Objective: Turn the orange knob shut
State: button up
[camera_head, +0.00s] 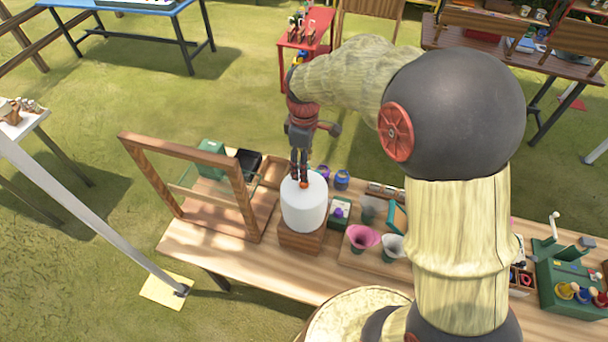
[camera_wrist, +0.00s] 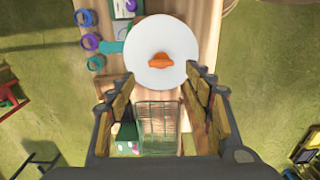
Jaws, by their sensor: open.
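The orange knob (camera_wrist: 160,61) sits on the round top of a white cylinder (camera_wrist: 183,37). In the head view the knob (camera_head: 304,185) shows as a small orange spot near the top of the white cylinder (camera_head: 304,209), which stands on a wooden block (camera_head: 300,240). My gripper (camera_head: 299,178) points down just above the cylinder. In the wrist view my gripper (camera_wrist: 164,79) is open, with its wooden-looking fingers to the left and right, and the knob lies between and a little beyond them in the picture. I cannot see any contact with the knob.
A wooden frame (camera_head: 246,207) stands upright left of the cylinder on the wooden table (camera_head: 199,249). A pink funnel-shaped cup (camera_head: 362,238) and a white one (camera_head: 391,247) stand to the right. A green box (camera_head: 571,284) is at the table's right end.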

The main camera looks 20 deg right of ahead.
jog(key=shift+s+f+p, duration=0.1)
jog(key=shift+f+p, duration=0.2)
jog(key=shift+f, duration=2.8)
jog(key=shift+c, duration=1.1)
jog(key=c, duration=0.9)
jog(key=shift+c, duration=0.2)
